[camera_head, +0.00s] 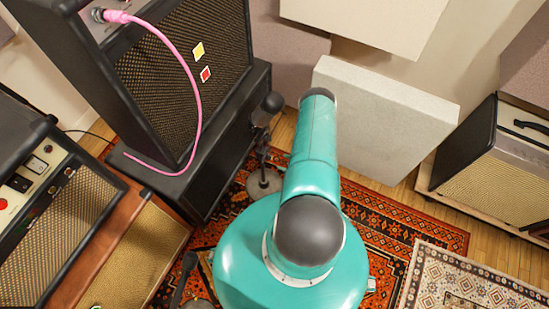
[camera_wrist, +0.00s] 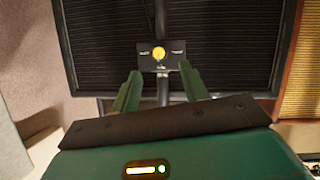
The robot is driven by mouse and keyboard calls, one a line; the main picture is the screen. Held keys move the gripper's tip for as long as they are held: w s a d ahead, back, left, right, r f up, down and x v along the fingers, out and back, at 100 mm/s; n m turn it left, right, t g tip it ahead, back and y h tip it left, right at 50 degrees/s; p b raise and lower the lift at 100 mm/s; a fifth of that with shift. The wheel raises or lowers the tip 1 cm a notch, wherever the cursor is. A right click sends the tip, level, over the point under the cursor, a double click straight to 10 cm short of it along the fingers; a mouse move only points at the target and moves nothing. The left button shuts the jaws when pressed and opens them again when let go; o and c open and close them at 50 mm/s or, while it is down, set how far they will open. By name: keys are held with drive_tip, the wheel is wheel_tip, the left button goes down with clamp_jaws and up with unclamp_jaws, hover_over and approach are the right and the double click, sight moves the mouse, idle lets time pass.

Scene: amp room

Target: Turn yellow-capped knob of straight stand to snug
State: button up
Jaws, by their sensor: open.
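A dark upright pole (camera_wrist: 161,90) runs below the plate. My gripper (camera_wrist: 159,69) is open, its two green fingers pointing at the plate, one to each side of the pole. In the head view a microphone stand (camera_head: 264,150) with a round base stands left of my teal arm. My gripper is hidden in that view.
A large black amp (camera_head: 180,80) with a pink cable (camera_head: 193,80) stands on a black box at left. Another amp (camera_head: 60,220) is at lower left. A pale panel (camera_head: 380,120) leans behind my arm. A second stand (camera_head: 188,265) shows at bottom left. Patterned rugs (camera_head: 375,215) cover the floor.

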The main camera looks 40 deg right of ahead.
drive_tip(key=x, duration=0.6)
drive_tip(key=shift+w, duration=0.2)
clamp_jaws()
drive_tip(key=shift+a+n+h, duration=0.1)
drive_tip(key=shift+n+h, duration=0.2)
drive_tip(key=shift+n, duration=0.2)
unclamp_jaws()
drive_tip(key=v, duration=1.3)
drive_tip(key=shift+s, duration=0.45)
